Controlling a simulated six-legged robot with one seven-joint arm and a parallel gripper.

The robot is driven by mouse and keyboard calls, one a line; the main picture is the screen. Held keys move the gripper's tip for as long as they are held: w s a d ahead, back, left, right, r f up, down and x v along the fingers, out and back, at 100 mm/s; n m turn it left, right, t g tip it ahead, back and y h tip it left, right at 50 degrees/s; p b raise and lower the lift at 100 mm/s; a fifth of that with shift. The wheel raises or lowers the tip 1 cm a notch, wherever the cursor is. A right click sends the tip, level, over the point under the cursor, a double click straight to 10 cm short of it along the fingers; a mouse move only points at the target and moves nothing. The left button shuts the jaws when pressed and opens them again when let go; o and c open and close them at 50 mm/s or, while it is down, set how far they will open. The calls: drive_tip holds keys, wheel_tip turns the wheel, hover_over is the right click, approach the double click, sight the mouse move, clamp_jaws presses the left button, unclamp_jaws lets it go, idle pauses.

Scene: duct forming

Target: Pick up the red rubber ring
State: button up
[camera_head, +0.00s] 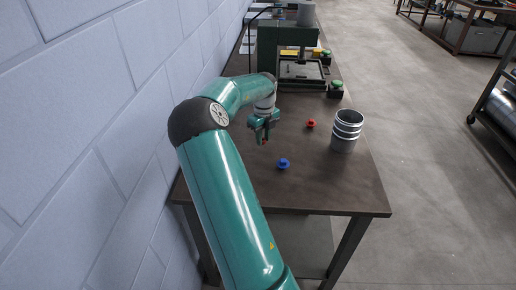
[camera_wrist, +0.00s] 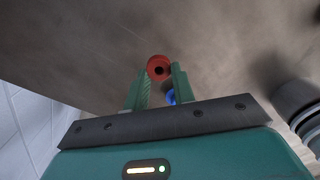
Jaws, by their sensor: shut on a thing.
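The red rubber ring (camera_wrist: 158,68) shows in the wrist view between the fingertips of my gripper (camera_wrist: 160,80), with a dark hole in its middle. My gripper is shut on it. In the head view my gripper (camera_head: 263,133) is above the brown table, left of its middle, with a bit of red (camera_head: 264,141) at its fingertips. How far the ring is from the table top is hard to tell.
A blue piece (camera_head: 283,163) and another small red piece (camera_head: 310,123) stand on the table (camera_head: 325,190). A ribbed grey metal duct (camera_head: 346,130) stands at the right edge. A dark green machine (camera_head: 280,45) and green boxes (camera_head: 335,89) are behind. A block wall (camera_head: 95,110) runs along the left.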

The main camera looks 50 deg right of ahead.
drive_tip(key=s+d+r, duration=0.1)
drive_tip(key=d+r, duration=0.5)
drive_tip(key=d, duration=0.5)
drive_tip(key=shift+s+r, duration=0.2)
drive_tip(key=shift+r, duration=0.2)
